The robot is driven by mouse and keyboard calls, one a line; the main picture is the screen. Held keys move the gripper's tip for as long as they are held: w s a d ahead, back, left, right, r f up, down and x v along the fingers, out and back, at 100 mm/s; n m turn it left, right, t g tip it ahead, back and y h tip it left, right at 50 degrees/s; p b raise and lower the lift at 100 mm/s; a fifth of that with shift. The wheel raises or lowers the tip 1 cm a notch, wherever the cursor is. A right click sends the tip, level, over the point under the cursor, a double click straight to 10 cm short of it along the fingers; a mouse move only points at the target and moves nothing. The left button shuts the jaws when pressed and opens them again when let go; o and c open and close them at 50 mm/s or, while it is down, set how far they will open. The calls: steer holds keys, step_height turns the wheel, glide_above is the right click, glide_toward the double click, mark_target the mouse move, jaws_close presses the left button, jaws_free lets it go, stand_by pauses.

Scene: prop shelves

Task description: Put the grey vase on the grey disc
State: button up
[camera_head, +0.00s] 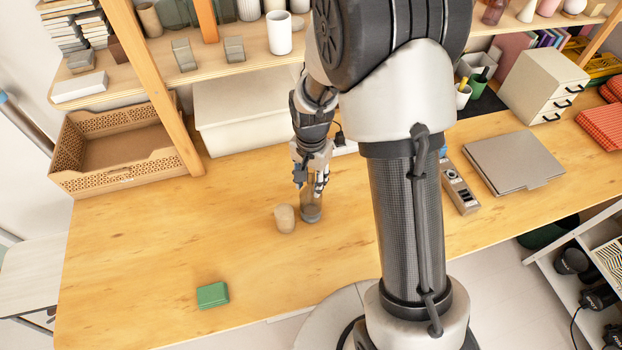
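The grey vase (309,198) looks like a slim, grey-brown upright form directly below and partly between my gripper's fingers. Its upper part is hidden by the fingers. The grey disc (311,216) shows as a darker round patch at the vase's foot. The vase appears to be over it, but I cannot tell whether it rests on it or hangs just above. My gripper (310,184) points down with its fingers on both sides of the vase's top. I cannot tell whether they grip it or stand slightly apart.
A beige cylinder (285,219) stands close to the left of the disc. A green box (212,295) lies near the table's front edge. A perforated crate (115,155) and a shelf post (165,95) stand at the back left. The table's left middle is clear.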

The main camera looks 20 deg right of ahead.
steer(key=shift+o, duration=0.4)
step_height(320, 180, up, 13)
steer(key=p, duration=0.3)
steer(key=s+r+n+t, duration=0.2)
steer(key=s+r+n, duration=0.2)
steer(key=s+r, duration=0.7)
steer(key=s+r+n+t, duration=0.2)
steer(key=s+r+n, duration=0.2)
steer(key=s, duration=0.6)
steer(key=shift+s+n+t, duration=0.2)
steer(key=shift+n+t, duration=0.1)
steer(key=shift+n, duration=0.2)
step_height(320, 180, down, 4)
steer(key=b, duration=0.3)
steer(key=shift+r+b, duration=0.15)
steer(key=shift+b, duration=0.15)
